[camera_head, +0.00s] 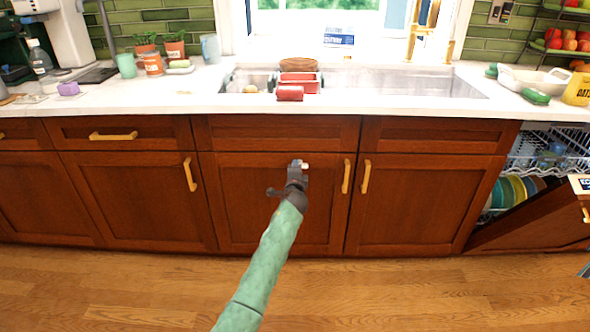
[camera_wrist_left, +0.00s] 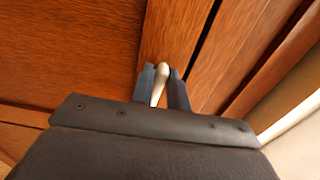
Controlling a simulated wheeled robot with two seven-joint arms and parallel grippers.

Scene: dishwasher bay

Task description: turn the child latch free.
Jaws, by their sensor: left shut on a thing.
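The child latch (camera_wrist_left: 160,84) is a small pale, slim piece at the cabinet front, seen in the left wrist view. It leans slightly from upright there. My left gripper (camera_wrist_left: 163,80) is shut on it, with one dark finger on each side. In the head view the left gripper (camera_head: 298,166) is at the upper part of the left door under the sink, left of that door's brass handle. A small white bit of the latch (camera_head: 305,165) shows at the fingertips. Most of the latch's base is hidden by the fingers. My right gripper is in neither view.
Brass handles (camera_head: 346,176) and (camera_head: 366,176) stand out from the two sink cabinet doors. The white counter edge (camera_head: 300,108) runs above. An open dishwasher (camera_head: 530,222) with plates is at the far right. The wooden floor (camera_head: 400,290) is clear.

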